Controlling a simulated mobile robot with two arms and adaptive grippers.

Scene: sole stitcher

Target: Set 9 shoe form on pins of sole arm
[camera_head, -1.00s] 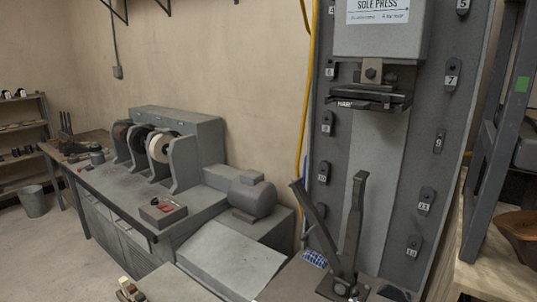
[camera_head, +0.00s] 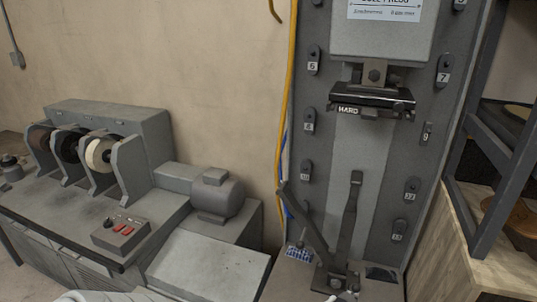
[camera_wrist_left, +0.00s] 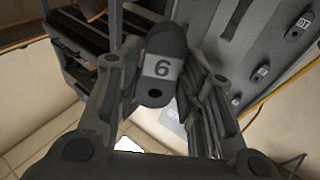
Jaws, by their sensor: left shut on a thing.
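My left gripper (camera_wrist_left: 165,85) is shut on a dark shoe form (camera_wrist_left: 168,45). In the left wrist view its white label reads like a 6, which would be a 9 upside down. A round hole shows below the label. In the head view a narrow dark holder with the 9 tag (camera_head: 427,133) hangs on the grey board without the wider form seen at the other numbers. Two dark arms (camera_head: 352,205) rise in a V from a base below the sole press (camera_head: 381,40). I cannot make out pins on them. My right gripper is not in view.
Several numbered forms hang on the board, among them 6 (camera_head: 313,62) and 7 (camera_head: 443,72). A black plate marked HARD (camera_head: 372,100) juts out under the press head. A grinder bench (camera_head: 110,235) stands left, a wooden-sided shelf (camera_head: 470,250) right.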

